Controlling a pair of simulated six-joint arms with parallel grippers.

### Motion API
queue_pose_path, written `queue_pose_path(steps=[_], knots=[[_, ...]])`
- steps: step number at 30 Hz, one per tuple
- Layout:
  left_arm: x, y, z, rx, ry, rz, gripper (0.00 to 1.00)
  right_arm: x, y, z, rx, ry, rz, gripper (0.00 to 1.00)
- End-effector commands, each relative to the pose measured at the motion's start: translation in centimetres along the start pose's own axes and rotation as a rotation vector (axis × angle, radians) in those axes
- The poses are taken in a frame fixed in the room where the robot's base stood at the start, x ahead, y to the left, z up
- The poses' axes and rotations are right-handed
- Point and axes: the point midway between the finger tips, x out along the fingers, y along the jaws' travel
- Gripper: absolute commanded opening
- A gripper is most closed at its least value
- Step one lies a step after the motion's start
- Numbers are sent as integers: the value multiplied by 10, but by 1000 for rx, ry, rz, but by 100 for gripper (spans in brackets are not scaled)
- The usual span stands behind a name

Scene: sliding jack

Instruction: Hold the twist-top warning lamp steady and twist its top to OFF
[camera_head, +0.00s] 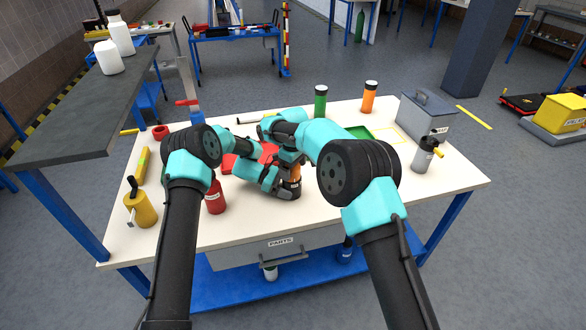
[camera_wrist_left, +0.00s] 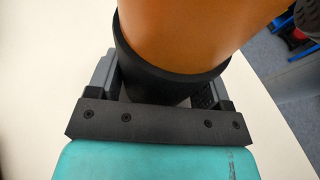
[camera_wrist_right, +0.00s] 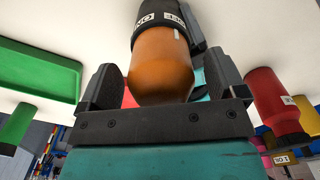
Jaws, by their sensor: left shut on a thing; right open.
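The warning lamp has an orange top (camera_wrist_right: 162,65) and a black lower part; it stands near the front middle of the table in the head view (camera_head: 293,173). My left gripper (camera_wrist_left: 160,92) is shut on the black lower part, with the orange above it. My right gripper (camera_wrist_right: 161,88) is open, its fingers on either side of the orange top with gaps visible. A black collar (camera_wrist_right: 158,18) carries ON and OFF lettering, upside down in the right wrist view. A small pale mark on the orange lies nearer the OFF word. My arms partly hide the lamp in the head view.
A red bottle (camera_head: 215,198) stands left of the lamp. A yellow container (camera_head: 141,209) is at the left edge, a grey bottle (camera_head: 425,155) at the right. Green (camera_head: 320,103) and orange (camera_head: 369,98) bottles and a grey box (camera_head: 427,116) stand behind. The table's front right is clear.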

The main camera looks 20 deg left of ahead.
Motion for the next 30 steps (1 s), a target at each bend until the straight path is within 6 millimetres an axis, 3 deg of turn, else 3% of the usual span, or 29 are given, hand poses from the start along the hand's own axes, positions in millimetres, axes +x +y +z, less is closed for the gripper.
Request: queue_pose_path(steps=[5, 18, 24, 30], knots=[[0, 0, 0, 0, 0, 0, 54, -21, 0, -1, 0, 4, 2, 90], [0, 0, 0, 0, 0, 0, 54, -99, 0, -1, 0, 3, 2, 90], [0, 0, 0, 0, 0, 0, 54, -115, 0, 0, 0, 1, 1, 90], [0, 0, 0, 0, 0, 0, 54, -116, 0, 0, 0, 1, 0, 90]])
